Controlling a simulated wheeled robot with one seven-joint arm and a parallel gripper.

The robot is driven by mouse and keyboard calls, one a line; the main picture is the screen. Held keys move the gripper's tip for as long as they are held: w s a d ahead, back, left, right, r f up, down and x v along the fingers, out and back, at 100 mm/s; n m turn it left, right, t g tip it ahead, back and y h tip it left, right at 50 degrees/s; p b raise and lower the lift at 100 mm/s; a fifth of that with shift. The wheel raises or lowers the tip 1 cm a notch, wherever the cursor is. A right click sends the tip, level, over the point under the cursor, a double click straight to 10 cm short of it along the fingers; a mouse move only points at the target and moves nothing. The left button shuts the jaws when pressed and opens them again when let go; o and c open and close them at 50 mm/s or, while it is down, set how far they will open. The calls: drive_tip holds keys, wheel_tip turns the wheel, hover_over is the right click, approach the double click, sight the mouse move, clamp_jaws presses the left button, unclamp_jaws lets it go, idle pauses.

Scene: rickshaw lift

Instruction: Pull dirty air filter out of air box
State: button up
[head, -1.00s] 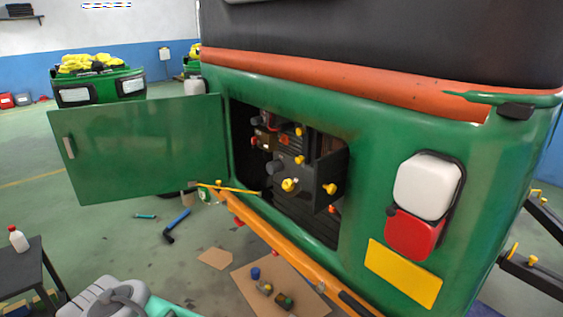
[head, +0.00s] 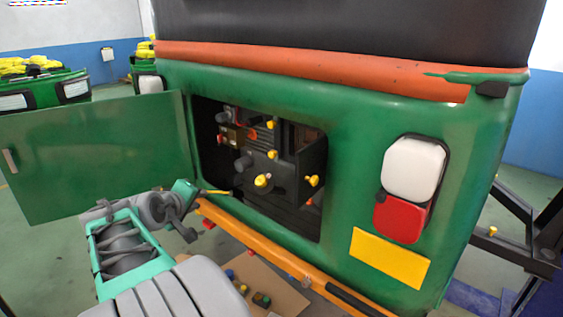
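The open engine bay at the back of the green rickshaw (head: 355,115) holds dark machinery. A black box-like part (head: 309,158) with yellow knobs (head: 312,181) stands at the bay's right side; it may be the air box, but I cannot tell for sure. I cannot make out a dirty air filter. My grey and teal arm reaches up from the lower left. Its end, with my gripper (head: 187,222), is in front of the bay's lower left corner, outside the opening and apart from the black part. The fingers are too small and dark to read.
The green door (head: 95,155) stands swung open to the left of the bay. An orange bumper (head: 270,252) runs below the opening. Cardboard (head: 283,288) with small parts lies on the floor beneath. Another green vehicle (head: 45,92) stands behind at the left.

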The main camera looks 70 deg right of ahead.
drive_tip(key=s+d+r+g+h, duration=0.2)
drive_tip(key=s+d+r+g, duration=0.25)
drive_tip(key=s+d, duration=0.4)
drive_tip(key=s+d+r+g+h, duration=0.2)
drive_tip(key=s+d+r+g, duration=0.3)
drive_tip(key=s, duration=0.6)
drive_tip(key=f+p+x, duration=0.1)
drive_tip(key=p+x, duration=0.1)
drive_tip(key=x, duration=0.8)
drive_tip(key=shift+w+d+m+h, duration=0.15)
drive_tip(key=shift+m+h, duration=0.15)
drive_tip(key=shift+t, duration=0.25)
drive_tip(key=shift+c, duration=0.4)
clamp_jaws()
